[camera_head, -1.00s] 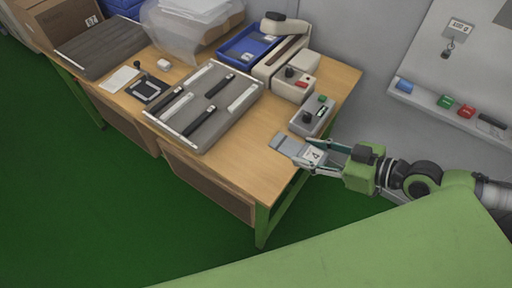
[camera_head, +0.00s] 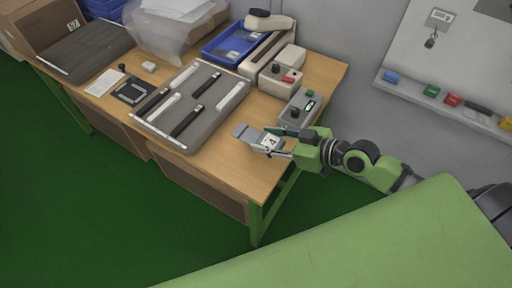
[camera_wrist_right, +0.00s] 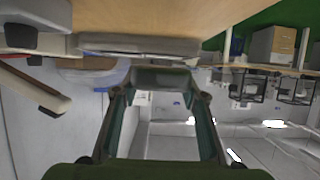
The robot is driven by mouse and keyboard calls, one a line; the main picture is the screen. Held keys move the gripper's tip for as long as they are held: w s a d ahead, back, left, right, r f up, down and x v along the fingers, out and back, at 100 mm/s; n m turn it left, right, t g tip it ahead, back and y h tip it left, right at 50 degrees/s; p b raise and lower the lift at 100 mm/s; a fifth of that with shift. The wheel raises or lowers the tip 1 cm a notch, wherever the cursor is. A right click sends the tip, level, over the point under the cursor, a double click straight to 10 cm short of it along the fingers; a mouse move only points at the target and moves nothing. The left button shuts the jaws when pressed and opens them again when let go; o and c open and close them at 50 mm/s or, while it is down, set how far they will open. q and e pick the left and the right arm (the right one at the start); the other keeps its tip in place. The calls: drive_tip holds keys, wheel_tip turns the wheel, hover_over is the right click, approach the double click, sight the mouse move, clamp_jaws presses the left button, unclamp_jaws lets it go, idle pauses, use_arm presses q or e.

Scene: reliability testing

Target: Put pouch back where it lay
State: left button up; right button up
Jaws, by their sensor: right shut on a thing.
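The pouch (camera_head: 245,132) is a flat grey packet with a white label marked 4. My right gripper (camera_head: 270,142) is shut on its label end, and the grey end sticks out to the left. In the head view they are over the right front part of the wooden table, between the grey tray and the grey control box; the exact height is hard to tell. In the right wrist view the two fingers (camera_wrist_right: 160,92) close on the pouch's edge (camera_wrist_right: 162,76). My left gripper is not in view.
The grey tray (camera_head: 160,134) holds several black and white strips. Bare tabletop (camera_head: 236,172) lies in front of the gripper.

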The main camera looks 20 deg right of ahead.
hover_over(256, 154)
wheel_tip(256, 154, down, 5)
drive_tip(key=shift+f, duration=0.1)
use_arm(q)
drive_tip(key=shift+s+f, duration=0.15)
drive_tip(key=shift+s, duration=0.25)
use_arm(e)
drive_tip(key=shift+f, duration=1.5)
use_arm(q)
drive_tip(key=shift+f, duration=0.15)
use_arm(e)
drive_tip(key=shift+f, duration=0.1)
drive_tip(key=shift+f+b, duration=0.2)
drive_tip(key=shift+b, duration=0.3)
drive_tip(key=o, duration=0.9)
drive_tip(key=shift+c, duration=0.2)
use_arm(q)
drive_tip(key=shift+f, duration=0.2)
use_arm(e)
drive_tip(key=shift+o, duration=0.9)
drive_tip(key=shift+f, duration=0.1)
